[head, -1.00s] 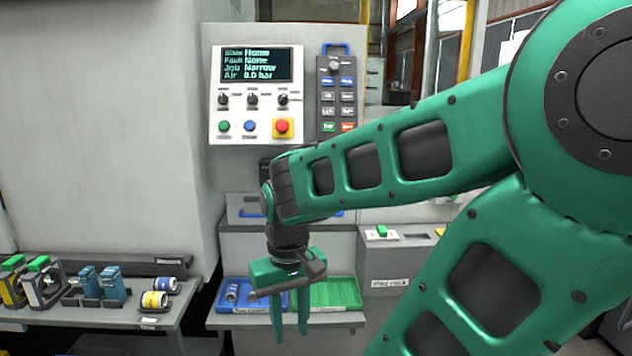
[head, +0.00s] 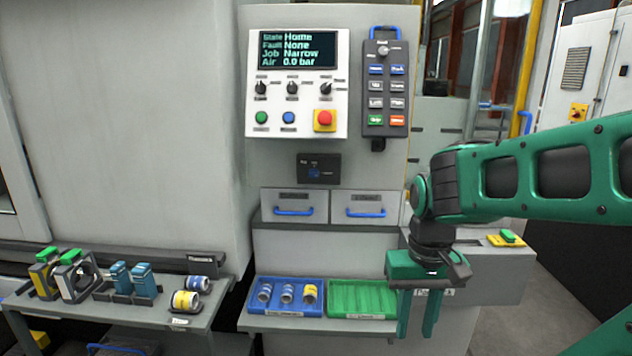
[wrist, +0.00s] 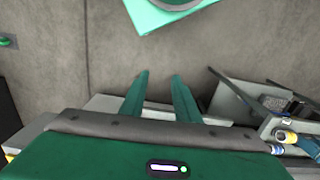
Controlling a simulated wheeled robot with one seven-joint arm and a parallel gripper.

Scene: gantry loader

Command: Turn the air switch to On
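A white control panel (head: 296,130) hangs on the grey machine front in the head view. Its screen (head: 297,50) reads State Home, Fault None, Job Narrow, Air 0.0 bar. Below are three black rotary knobs: left (head: 260,87), middle (head: 292,87) and right (head: 326,87). A small dark box (head: 318,168) with a blue part sits under the panel. The labels are too small to read, so I cannot tell which is the air switch. My gripper (head: 416,332) points down, open and empty, well below and right of the panel. Its fingers show apart in the wrist view (wrist: 160,76).
A button pendant (head: 387,88) hangs right of the panel, above two drawers with blue handles (head: 294,212). A blue tray (head: 286,309) with rings and a green tray (head: 350,312) stand below. A side bench (head: 190,318) holds several parts. Space before the panel is clear.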

